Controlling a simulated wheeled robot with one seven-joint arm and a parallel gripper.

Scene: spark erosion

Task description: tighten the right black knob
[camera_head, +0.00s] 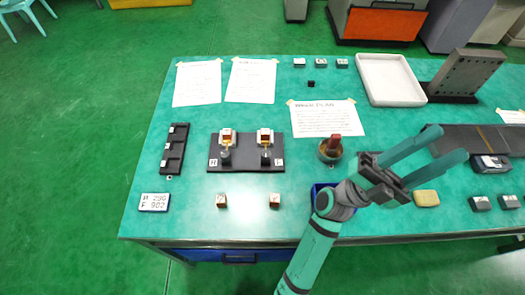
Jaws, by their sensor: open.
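A black fixture plate (245,139) lies on the left-middle of the green table, with a lettered tag near each end. Two small holders stand on it, each with a copper-and-white block on top, a left block (227,137) and a right block (264,137). A small dark knob shows below each block, the left knob (226,157) and the right knob (265,158); how tight they are cannot be told. My gripper (447,148) is open and empty above the right part of the table. It is well to the right of the plate, touching neither knob.
A round pot (330,151) with a red-brown piece stands between plate and gripper. Two copper cubes (221,200) (274,201) lie in front of the plate. A dark slotted rack (174,148) is to its left. A blue bin (322,193) is partly hidden by my arm. Taped papers (252,80) lie behind.

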